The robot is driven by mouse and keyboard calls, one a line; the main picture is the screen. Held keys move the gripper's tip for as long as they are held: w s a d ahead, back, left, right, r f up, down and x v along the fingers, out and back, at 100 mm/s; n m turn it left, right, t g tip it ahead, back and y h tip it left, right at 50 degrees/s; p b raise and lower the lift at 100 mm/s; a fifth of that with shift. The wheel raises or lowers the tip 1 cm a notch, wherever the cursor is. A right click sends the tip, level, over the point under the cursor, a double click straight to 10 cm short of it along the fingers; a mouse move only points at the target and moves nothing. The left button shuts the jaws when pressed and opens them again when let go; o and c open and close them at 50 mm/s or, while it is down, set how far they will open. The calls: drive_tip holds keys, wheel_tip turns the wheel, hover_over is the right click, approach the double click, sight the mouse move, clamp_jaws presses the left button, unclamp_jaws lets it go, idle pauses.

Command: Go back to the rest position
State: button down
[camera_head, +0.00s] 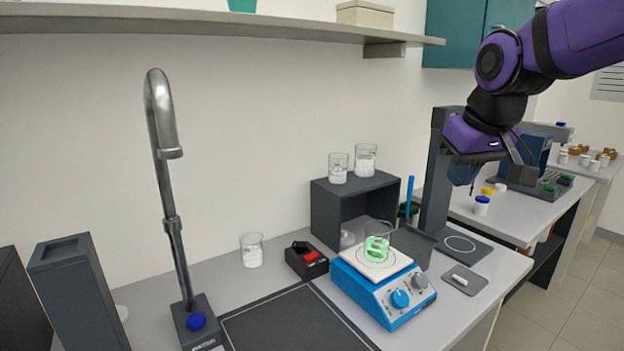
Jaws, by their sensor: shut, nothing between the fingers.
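My gripper (474,178) hangs from my purple arm at the upper right, in front of the dark upright of a stand. It is shut and holds nothing. It is above the bench top and apart from the things on it. Below and left of it, a beaker with green liquid (377,247) stands on the white plate of a blue stirrer (381,303). Part of the stand's column is hidden behind my gripper.
A dark box shelf (325,212) with two beakers on top stands behind the stirrer. A metal faucet (165,140) rises at left. A dark mat (290,325) lies in front. A wall shelf (210,20) runs above. A side bench (510,215) holds small bottles.

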drive_tip(key=s+d+f+m, duration=0.1)
drive_tip(key=s+d, duration=0.2)
drive_tip(key=s, duration=0.6)
drive_tip(key=s+d+f+m, duration=0.1)
drive_tip(key=s+d+f, duration=0.1)
drive_tip(key=s, duration=0.7)
drive_tip(key=shift+s+d+m+t+h, duration=0.15)
drive_tip(key=shift+d+m+t+h, duration=0.2)
drive_tip(key=shift+d, duration=0.4)
